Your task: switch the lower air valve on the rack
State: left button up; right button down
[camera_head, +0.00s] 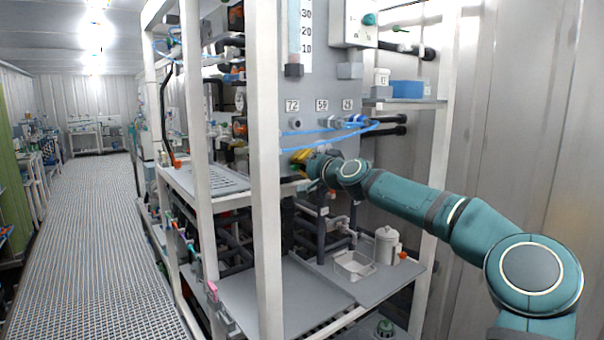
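My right arm reaches in from the right to the white-framed rack (268,200). My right gripper (302,160) is at the lower part of the grey panel (335,85), just below the blue tubes (310,131). It is small and partly hidden by its own wrist, so I cannot tell whether its fingers are open or shut. A yellow piece (299,156) shows right at the gripper; whether it is a valve handle or part of the gripper is unclear. I cannot surely make out the lower air valve. My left gripper is not in view.
White rack posts stand in front of and to the left of the gripper. Below my arm, a grey shelf (310,295) carries a white jug (387,245) and a clear tray (354,265). A blue box (406,89) sits on the upper right shelf. The grated aisle (95,250) at left is clear.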

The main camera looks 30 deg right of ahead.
jog(key=shift+m+b, duration=1.65)
jog(key=shift+m, duration=1.85)
jog(key=shift+r, duration=0.1)
jog(key=c, duration=1)
grip_release()
jog(key=shift+d+f, duration=0.1)
jog(key=shift+f, duration=0.1)
jog(key=s, duration=1.2)
jog(key=shift+d, duration=0.4)
